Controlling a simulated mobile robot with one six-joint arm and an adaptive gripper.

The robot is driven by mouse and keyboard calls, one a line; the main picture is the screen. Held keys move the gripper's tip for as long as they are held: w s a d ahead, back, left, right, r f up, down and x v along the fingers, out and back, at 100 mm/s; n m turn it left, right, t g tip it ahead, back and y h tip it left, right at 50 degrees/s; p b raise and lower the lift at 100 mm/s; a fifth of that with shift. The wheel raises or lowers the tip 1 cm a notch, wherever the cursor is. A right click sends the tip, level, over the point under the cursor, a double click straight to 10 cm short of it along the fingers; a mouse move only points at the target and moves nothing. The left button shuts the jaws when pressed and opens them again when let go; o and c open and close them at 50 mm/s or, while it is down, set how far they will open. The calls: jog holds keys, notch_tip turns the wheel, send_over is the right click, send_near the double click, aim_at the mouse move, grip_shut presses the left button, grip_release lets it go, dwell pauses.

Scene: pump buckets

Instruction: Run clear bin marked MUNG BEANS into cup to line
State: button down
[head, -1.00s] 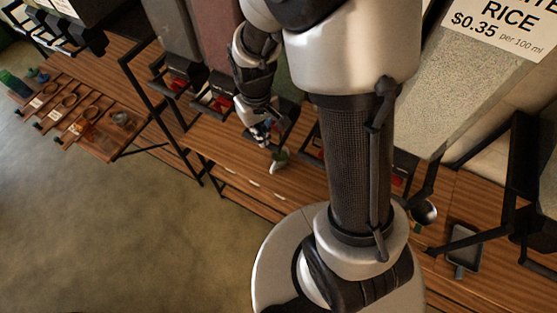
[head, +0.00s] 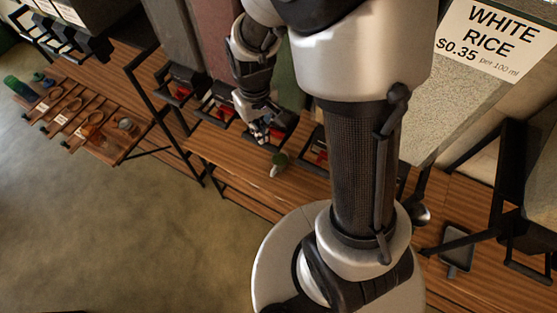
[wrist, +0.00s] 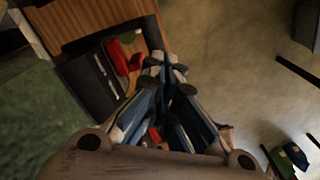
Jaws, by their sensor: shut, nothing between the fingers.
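My gripper (head: 259,134) is shut and empty, in front of the row of dispensers in the head view. Its fingers also show closed together in the wrist view (wrist: 165,65). A bin with green contents (head: 286,78) stands behind my arm and is partly hidden; its green side fills the left of the wrist view (wrist: 45,125). No MUNG BEANS label is readable. A red dispenser part (wrist: 118,56) shows beside my fingertips. A small green and whitish object (head: 279,162), possibly the cup, stands on the wooden shelf below; its line and fill level cannot be told.
A reddish bin (head: 206,38) and a grey bin (head: 172,32) stand to the left. A bin marked WHITE RICE (head: 450,85) is at right. A wooden rack with several scoops (head: 85,117) is at far left. The floor (head: 110,220) in front is clear.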

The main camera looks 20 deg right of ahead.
jog(key=shift+r, duration=0.3)
notch_tip(320, 180, up, 5)
jog(key=p, duration=0.3)
jog(key=shift+p, duration=0.3)
jog(key=shift+f+b, duration=0.1)
jog(key=shift+b, duration=0.3)
jog(key=shift+s+f+b, duration=0.15)
jog(key=shift+b, duration=0.65)
jog(key=shift+s+f+t+b, duration=0.2)
jog(key=shift+s+t+b, duration=0.1)
jog(key=shift+b, duration=0.95)
jog(key=s+f+t+b, duration=0.2)
jog(key=s+f+b, duration=0.2)
jog(key=s+b, duration=0.3)
jog(key=s+f+m+t+b, duration=0.1)
jog(key=s+f+b, duration=0.4)
jog(key=b, duration=1.1)
jog(key=shift+s+t, duration=0.5)
jog(key=shift+s, duration=0.6)
